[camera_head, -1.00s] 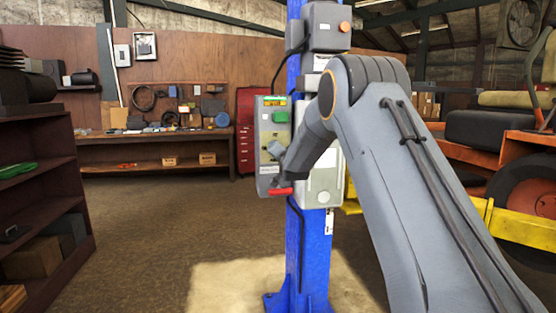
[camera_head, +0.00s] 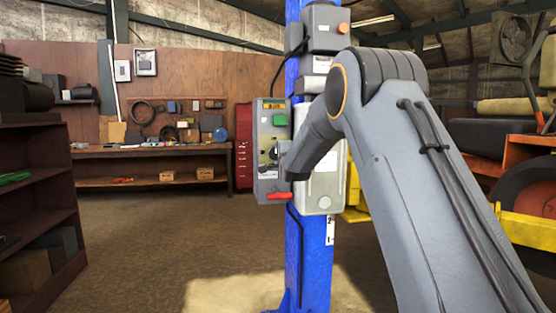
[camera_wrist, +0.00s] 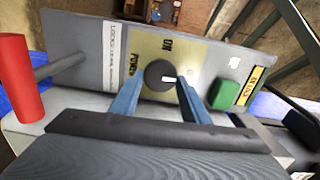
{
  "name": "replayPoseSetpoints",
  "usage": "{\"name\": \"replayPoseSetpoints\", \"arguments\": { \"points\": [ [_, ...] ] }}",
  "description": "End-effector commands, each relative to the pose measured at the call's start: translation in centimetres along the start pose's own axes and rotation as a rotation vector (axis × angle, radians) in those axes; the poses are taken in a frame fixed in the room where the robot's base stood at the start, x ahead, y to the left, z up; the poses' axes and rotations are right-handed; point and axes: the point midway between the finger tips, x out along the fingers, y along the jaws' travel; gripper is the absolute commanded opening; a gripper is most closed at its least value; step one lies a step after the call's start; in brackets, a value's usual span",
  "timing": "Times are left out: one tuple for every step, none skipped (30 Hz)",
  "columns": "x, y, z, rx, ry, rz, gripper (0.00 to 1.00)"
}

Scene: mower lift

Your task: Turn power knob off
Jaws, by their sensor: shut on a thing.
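The power knob (camera_wrist: 160,75) is a round dark knob with a white mark, on a yellowish plate lettered "POWER" and "ON" in the wrist view. My gripper (camera_wrist: 154,84) has its two blue fingers on either side of the knob and is shut on it. The knob's grey control box (camera_head: 270,180) is fixed to the blue post (camera_head: 311,240) in the head view. There the knob and fingertips are mostly hidden by my arm. The white mark on the knob points to the right in the wrist view.
A green button (camera_wrist: 224,94) sits right of the knob, and it also shows in the head view (camera_head: 280,120). A red-handled lever (camera_wrist: 22,85) sticks out at left, near my gripper. A dark shelf (camera_head: 40,190) stands at left; the floor (camera_head: 160,235) between is clear.

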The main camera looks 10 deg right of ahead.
Motion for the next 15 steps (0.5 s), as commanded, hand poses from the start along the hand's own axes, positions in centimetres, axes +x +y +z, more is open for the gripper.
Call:
{"name": "replayPoseSetpoints", "arguments": {
  "points": [
    [0.01,0.13,0.04,0.014,-0.001,0.001,0.20],
    [0.01,0.13,0.04,0.021,-0.001,0.001,0.20],
    [0.00,0.13,0.04,0.031,0.000,0.001,0.20],
    [0.00,0.12,0.04,0.037,-0.001,0.001,0.20],
    [0.00,0.12,0.04,0.041,0.000,0.001,0.20],
    [0.00,0.12,0.04,0.046,0.000,0.001,0.20],
    [0.00,0.11,0.04,0.049,0.000,0.001,0.20],
    [0.00,0.11,0.04,0.052,0.000,0.001,0.20],
    [-0.01,0.11,0.04,0.054,-0.001,0.001,0.20],
    [-0.01,0.11,0.04,0.055,0.000,0.001,0.20],
    [-0.01,0.11,0.04,0.056,0.000,0.001,0.20],
    [-0.01,0.11,0.04,0.057,0.000,0.001,0.20],
    [-0.01,0.11,0.04,0.057,0.000,0.001,0.20],
    [-0.01,0.11,0.04,0.057,0.000,0.001,0.20],
    [-0.01,0.11,0.04,0.057,0.000,0.001,0.20]
  ]
}}
